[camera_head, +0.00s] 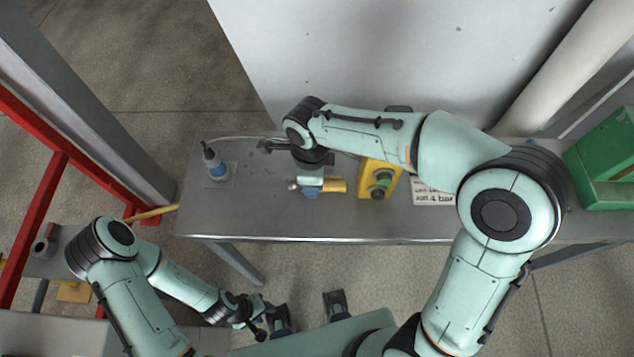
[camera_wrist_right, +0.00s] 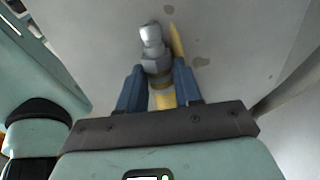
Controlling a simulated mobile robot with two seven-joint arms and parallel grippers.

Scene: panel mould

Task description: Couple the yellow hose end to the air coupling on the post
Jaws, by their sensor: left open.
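The yellow hose end (camera_head: 335,185) is a short yellow barrel with a silver tip, above the grey bench in the head view. In the right wrist view the hose end (camera_wrist_right: 153,60) sits between the blue fingers of my right gripper (camera_wrist_right: 160,88), which touch it on both sides, silver tip pointing away. My right gripper (camera_head: 311,184) is partly hidden under its wrist in the head view. My left gripper (camera_head: 262,314) is open and empty at the lower middle, in front of the bench. I cannot clearly make out the air coupling; a small grey round fitting (camera_head: 42,249) stands near the red frame.
A red frame (camera_head: 55,175) and grey post (camera_head: 90,95) rise at left. A green case (camera_head: 605,160) is at right.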

